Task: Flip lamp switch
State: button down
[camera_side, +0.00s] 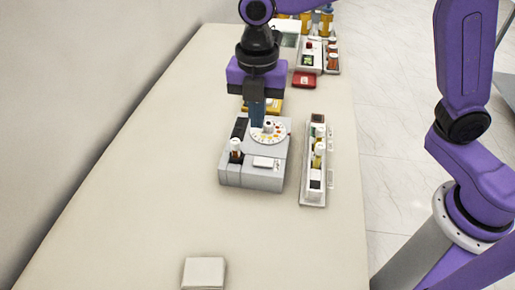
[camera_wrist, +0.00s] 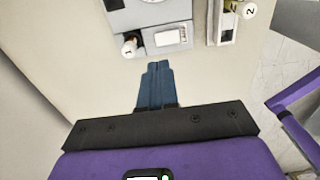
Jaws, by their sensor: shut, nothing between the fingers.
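A grey device (camera_side: 262,182) stands on the table, with a round dial (camera_side: 270,130) bearing coloured spots on its top. It also shows at the top of the wrist view (camera_wrist: 190,12). A white-capped bottle (camera_side: 235,150), marked 1 in the wrist view (camera_wrist: 130,46), sits at its left. A pale rectangular panel (camera_side: 266,162) lies to the bottle's right, also in the wrist view (camera_wrist: 170,36). I cannot make out which part is the lamp switch. My gripper (camera_side: 257,126) is shut and empty, its blue fingers over the device in the side view. In the wrist view its fingertips (camera_wrist: 158,65) appear just below the panel.
A narrow rack (camera_side: 313,185) with several bottles stands right of the device. A yellow item (camera_side: 268,106), a red box (camera_side: 303,79) and other trays stand farther back. A pale square block (camera_side: 204,273) lies at the front. The table between block and device is clear.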

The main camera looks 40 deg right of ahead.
aim_at(259, 160)
notch_tip(259, 160, down, 10)
dwell(0.4)
jog(key=shift+f, duration=0.15)
dwell(0.4)
jog(key=shift+d, duration=0.1)
jog(key=shift+s+d+r, duration=0.3)
jog(key=shift+s+d, duration=0.1)
jog(key=shift+s, duration=0.1)
notch_tip(259, 160, up, 14)
jog(key=w+a, duration=0.1)
jog(key=shift+w+a, duration=0.15)
jog(key=shift+w, duration=0.05)
dwell(0.5)
dwell(0.3)
